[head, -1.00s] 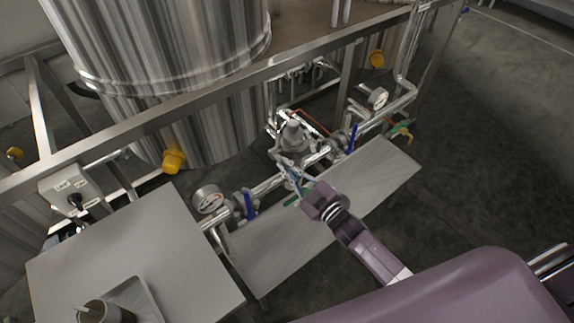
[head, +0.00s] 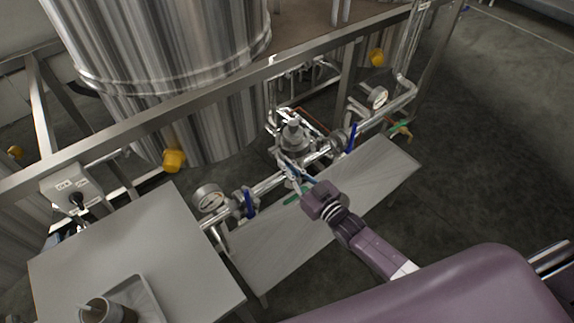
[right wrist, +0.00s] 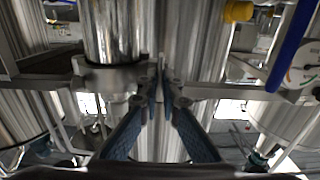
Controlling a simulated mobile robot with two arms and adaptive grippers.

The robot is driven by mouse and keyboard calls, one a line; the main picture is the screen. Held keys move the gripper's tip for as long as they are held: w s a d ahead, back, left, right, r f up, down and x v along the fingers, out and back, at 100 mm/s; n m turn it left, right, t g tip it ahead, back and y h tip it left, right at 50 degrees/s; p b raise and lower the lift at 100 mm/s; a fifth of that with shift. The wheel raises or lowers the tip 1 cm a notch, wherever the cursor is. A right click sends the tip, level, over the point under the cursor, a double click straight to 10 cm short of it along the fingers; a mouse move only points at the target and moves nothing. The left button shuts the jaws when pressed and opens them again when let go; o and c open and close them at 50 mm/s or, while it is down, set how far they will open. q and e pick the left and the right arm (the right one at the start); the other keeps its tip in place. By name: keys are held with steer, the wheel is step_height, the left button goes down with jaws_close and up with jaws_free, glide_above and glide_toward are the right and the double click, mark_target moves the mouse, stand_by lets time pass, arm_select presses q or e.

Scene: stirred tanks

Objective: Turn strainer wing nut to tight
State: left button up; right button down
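The strainer (head: 293,138) is a shiny metal body on the pipe run in the middle of the head view. In the right wrist view its clamp band (right wrist: 110,76) runs around a metal cylinder. The wing nut (right wrist: 160,72) is a small, thin metal piece at the clamp's end, mostly hidden between the fingertips. My right gripper (head: 289,168) reaches the strainer from the front. Its blue-padded fingers (right wrist: 162,88) converge on the wing nut, one on each side, and look shut on it. My left gripper is not in view.
Blue-handled valves (head: 249,204) and (head: 351,138) and gauges (head: 209,199) and (head: 377,97) flank the strainer. A metal rail (head: 225,88) crosses behind it. A grey table (head: 130,240) with a tray stands at left. Open floor (head: 480,170) lies at right.

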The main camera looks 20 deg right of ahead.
steer(key=shift+f, duration=0.1)
stand_by(0.3)
steer(key=c, duration=2.2)
jaws_free()
steer(key=shift+o, duration=0.2)
steer(key=v, duration=1.2)
steer(key=s+d+f+m+g+h, duration=0.1)
steer(key=s+d+f+g+h, duration=0.2)
steer(key=f, duration=0.7)
steer(key=s+f+g, duration=0.2)
steer(key=s+f, duration=0.4)
steer(key=f, duration=0.3)
steer(key=s+d+f+m+g+h, duration=0.1)
steer(key=s+d+f+g+h, duration=0.2)
steer(key=f, duration=0.7)
steer(key=s+a+f+g, duration=0.2)
steer(key=s+f+g, duration=0.2)
steer(key=s, duration=0.9)
steer(key=s+a+f+g, duration=0.2)
steer(key=s+f+g, duration=0.2)
steer(key=s+f, duration=0.5)
steer(key=s, duration=0.5)
steer(key=shift+f, duration=0.4)
